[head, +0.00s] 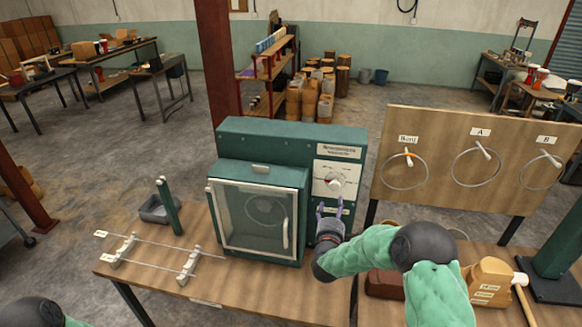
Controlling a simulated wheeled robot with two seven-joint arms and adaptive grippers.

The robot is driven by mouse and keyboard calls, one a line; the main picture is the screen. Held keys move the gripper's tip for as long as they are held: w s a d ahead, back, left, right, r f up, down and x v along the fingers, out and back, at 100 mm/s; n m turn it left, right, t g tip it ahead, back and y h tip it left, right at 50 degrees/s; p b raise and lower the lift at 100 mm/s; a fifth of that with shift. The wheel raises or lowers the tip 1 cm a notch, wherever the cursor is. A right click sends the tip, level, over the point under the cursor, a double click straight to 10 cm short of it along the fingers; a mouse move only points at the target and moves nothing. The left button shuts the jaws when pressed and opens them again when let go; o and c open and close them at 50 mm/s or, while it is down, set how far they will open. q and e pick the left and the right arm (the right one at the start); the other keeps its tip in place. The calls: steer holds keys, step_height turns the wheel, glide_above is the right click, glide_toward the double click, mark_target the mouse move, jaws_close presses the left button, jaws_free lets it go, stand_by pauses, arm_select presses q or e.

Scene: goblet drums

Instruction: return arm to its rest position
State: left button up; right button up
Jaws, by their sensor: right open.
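My right gripper (330,212) is open and empty. It is in front of the right side of the green cabinet (290,137), just below the round white dial (334,184) on its panel. Whether a fingertip touches the panel is hard to tell. My right arm, in a green sleeve with dark joints, reaches in from the bottom right. Only a small part of my left arm shows at the bottom left corner; its gripper is out of view. The cabinet's glass door (255,220) is shut, and a hoop shows behind the glass.
A wooden board (470,150) with several hoops on pegs stands at the right. A tan jar (490,272) and a mallet (521,290) are at right. A red column (218,70) rises behind.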

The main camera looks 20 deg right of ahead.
steer(key=s+a+f+m+g+y+b, duration=0.2)
steer(key=a+f, duration=0.3)
steer(key=f, duration=0.5)
steer(key=s+a+f+m+g+y+b, duration=0.2)
steer(key=a+f, duration=0.4)
steer(key=f, duration=0.5)
steer(key=s+a+f+m+g+y+b, duration=0.1)
steer(key=s+a+f+m+y+b, duration=0.3)
steer(key=f, duration=0.6)
steer(key=shift+s+a+f+m+g+y, duration=0.15)
steer(key=shift+s+a+m+g+y, duration=0.25)
steer(key=shift+s+a+m+y, duration=0.25)
steer(key=s+a+f+m+g+y+b, duration=0.2)
steer(key=s+f, duration=0.6)
steer(key=s, duration=0.4)
steer(key=s+a+f+m+g+y+b, duration=0.2)
steer(key=s+a+f+m+g+b, duration=0.2)
steer(key=s+a+f+m+g, duration=0.3)
steer(key=s+a+f+m, duration=0.1)
steer(key=s+a+m, duration=0.1)
steer(key=s, duration=0.3)
steer(key=shift+s+a+b, duration=0.3)
steer(key=shift+a, duration=0.5)
steer(key=shift+f, duration=0.1)
